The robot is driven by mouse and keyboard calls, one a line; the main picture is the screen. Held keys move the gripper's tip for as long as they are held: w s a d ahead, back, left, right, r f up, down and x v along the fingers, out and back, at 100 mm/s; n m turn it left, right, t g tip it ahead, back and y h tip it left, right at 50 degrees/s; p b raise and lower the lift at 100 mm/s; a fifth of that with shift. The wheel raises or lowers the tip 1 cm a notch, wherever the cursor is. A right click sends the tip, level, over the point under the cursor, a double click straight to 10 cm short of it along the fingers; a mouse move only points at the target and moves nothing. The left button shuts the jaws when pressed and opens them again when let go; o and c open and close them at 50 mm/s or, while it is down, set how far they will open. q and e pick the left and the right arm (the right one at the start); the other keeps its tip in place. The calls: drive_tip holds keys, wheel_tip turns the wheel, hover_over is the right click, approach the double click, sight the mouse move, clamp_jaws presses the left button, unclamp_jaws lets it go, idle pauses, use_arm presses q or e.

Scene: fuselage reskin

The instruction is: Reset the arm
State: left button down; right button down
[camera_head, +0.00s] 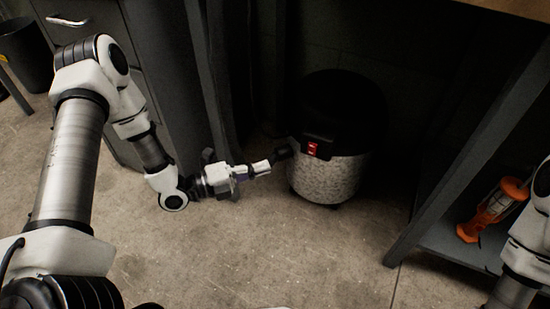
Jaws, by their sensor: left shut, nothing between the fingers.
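My left arm comes in from the left and bends down towards the floor. Its gripper (272,162) is shut and empty, with the fingertips close to the front of a black and silver canister (325,178). I cannot tell whether the fingertips touch the canister. A red switch (312,149) shows on the canister's front, just right of the fingertips. Part of my right arm (530,245) shows at the right edge, and its gripper is out of view.
A grey cabinet (95,18) and dark table legs stand behind my left arm. A slanted grey leg (470,160) and a low shelf with an orange work lamp (493,209) are at the right. The concrete floor (270,250) in front is clear. A dark bin (24,55) stands far left.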

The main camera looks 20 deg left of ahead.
use_arm(q)
drive_tip(key=shift+s, duration=0.1)
idle(0.4)
drive_tip(key=s+d+f+n+g+y+p, duration=0.5)
drive_tip(key=s+d+f+n, duration=0.1)
drive_tip(key=s+d+f, duration=0.15)
drive_tip(key=s+a+f+n+g+y, duration=0.45)
drive_tip(key=s+n, duration=0.35)
drive_tip(key=n, duration=0.3)
drive_tip(key=s+a+f+n+g+y, duration=0.3)
drive_tip(key=s+a+n+y, duration=0.15)
drive_tip(key=s+n, duration=0.4)
wheel_tip(320, 180, up, 38)
drive_tip(key=w+n+p, duration=0.1)
drive_tip(key=n+p, duration=0.1)
drive_tip(key=p, duration=3.6)
drive_tip(key=shift+w+r+n+p, duration=0.15)
drive_tip(key=shift+n+p, duration=0.2)
